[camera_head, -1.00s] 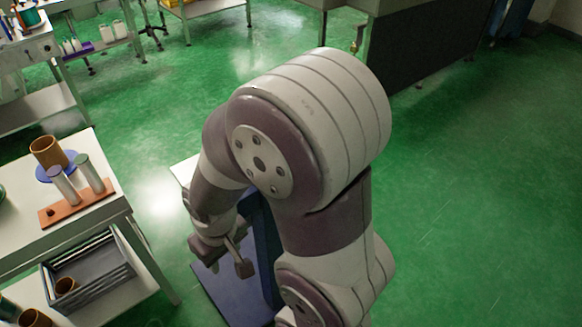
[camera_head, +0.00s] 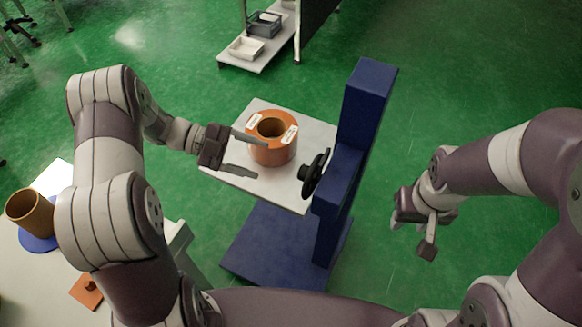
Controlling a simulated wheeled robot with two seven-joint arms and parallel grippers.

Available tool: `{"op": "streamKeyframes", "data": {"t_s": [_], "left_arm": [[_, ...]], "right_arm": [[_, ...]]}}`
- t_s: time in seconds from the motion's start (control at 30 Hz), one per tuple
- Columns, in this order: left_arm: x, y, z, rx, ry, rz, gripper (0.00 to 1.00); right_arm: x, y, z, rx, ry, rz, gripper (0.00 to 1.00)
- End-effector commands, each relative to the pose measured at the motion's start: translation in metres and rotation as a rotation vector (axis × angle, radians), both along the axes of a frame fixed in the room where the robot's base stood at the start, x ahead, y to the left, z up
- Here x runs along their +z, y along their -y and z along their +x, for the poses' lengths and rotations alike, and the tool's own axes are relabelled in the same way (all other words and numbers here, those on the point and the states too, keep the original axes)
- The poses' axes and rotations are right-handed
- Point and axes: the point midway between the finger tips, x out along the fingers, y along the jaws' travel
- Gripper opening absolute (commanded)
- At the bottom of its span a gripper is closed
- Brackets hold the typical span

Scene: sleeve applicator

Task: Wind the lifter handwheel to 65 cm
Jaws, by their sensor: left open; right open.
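The blue lifter (camera_head: 352,155) stands in the middle of the head view, with a pale platform (camera_head: 288,193) on its left side. The black handwheel (camera_head: 315,174) is on the column's side, facing left over the platform's right edge. An orange ring-shaped roll (camera_head: 272,150) with white labels sits on the platform. My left gripper (camera_head: 248,154) is open, its fingers pointing right, in front of or beside the roll; contact cannot be told. My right gripper (camera_head: 425,232) is open and empty, right of the lifter and apart from it. No height scale is legible.
A table (camera_head: 50,268) at the lower left holds a brown cylinder (camera_head: 30,213) on a blue disc and an orange piece (camera_head: 86,291). A low shelf (camera_head: 247,52) with trays stands at the back. Green floor is clear right of the lifter.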

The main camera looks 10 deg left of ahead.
Motion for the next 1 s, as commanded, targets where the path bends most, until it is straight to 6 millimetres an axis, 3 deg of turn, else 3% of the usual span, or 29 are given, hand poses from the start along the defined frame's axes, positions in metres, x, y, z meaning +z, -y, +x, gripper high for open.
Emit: {"op": "streamKeyframes", "data": {"t_s": [0.1,0.3,0.5,0.73,0.9,1.0], "left_arm": [[-0.007,0.032,-0.003,-0.006,-0.003,-0.001,0.65],[-0.019,0.073,-0.004,-0.003,-0.001,0.001,0.65],[-0.025,0.089,-0.004,0.002,-0.001,0.001,0.65],[-0.025,0.089,-0.004,0.002,0.001,0.002,0.65],[-0.025,0.089,-0.004,0.002,0.001,0.002,0.10],[-0.025,0.089,-0.004,0.002,0.000,0.002,0.09]], "right_arm": [[0.006,0.000,0.000,0.000,0.000,0.000,0.43],[0.009,0.000,0.000,-0.001,0.000,0.000,0.43],[0.010,0.000,0.000,0.000,0.000,0.000,0.43],[0.010,0.000,0.000,0.000,0.000,0.000,0.43],[0.010,0.000,0.000,-0.001,0.000,0.000,0.43],[0.010,0.000,0.000,0.000,0.000,0.000,0.43]]}}
